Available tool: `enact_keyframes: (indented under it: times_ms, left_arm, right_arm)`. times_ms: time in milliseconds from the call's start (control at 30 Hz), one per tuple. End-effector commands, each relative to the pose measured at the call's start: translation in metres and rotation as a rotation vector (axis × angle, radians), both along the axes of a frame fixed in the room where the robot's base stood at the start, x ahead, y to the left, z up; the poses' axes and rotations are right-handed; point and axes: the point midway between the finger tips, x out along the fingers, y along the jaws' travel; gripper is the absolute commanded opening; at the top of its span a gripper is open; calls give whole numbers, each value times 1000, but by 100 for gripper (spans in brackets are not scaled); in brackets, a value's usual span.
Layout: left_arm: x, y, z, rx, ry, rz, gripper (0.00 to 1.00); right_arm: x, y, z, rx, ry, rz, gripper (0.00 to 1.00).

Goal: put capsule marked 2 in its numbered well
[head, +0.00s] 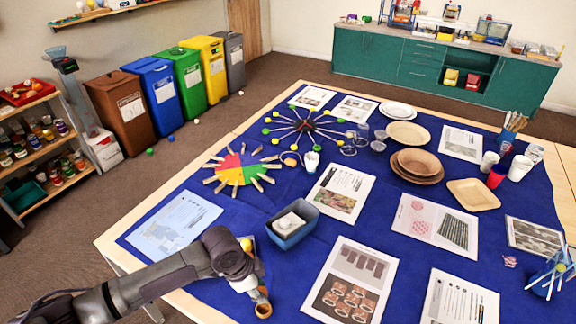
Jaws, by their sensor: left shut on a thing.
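My left gripper (260,294) comes in from the lower left and is over the front of the blue cloth. It is shut on a small orange-brown round piece (263,310), which shows a dark opening. I cannot read a number on it or tell whether it is the capsule marked 2. A small yellow rounded thing (246,244) shows just behind my wrist, partly hidden by it. I cannot make out numbered wells in this view. My right gripper is not in view.
A blue tub (293,232) with a white block stands just beyond my gripper. Printed sheets (351,283), a coloured wheel (241,168), brown bowls (418,164) and cups (519,168) cover much of the blue cloth. Coloured bins (186,82) stand behind the table.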

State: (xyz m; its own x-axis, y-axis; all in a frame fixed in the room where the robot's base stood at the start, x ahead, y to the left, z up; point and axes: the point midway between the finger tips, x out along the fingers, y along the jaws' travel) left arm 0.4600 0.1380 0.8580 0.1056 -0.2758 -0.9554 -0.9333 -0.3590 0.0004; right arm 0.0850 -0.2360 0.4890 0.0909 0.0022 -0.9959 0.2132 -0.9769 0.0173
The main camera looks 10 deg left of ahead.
Motion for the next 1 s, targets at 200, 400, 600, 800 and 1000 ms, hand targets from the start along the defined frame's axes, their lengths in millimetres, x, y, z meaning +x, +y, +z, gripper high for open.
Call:
enact_keyframes:
  times_ms: [200,400,600,800,1000]
  left_arm:
    - [4,1,14,-1,-5,58,26]
    - [15,8,70,-2,-11,320,26]
    - [17,23,143,-3,-13,702,26]
    - [8,41,196,-1,-9,1023,26]
    - [2,51,219,0,-3,1183,26]
  right_arm:
    - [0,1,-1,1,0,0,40]
    - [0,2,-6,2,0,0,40]
    - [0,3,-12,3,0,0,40]
    - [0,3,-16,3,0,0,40]
    - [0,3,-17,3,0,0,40]
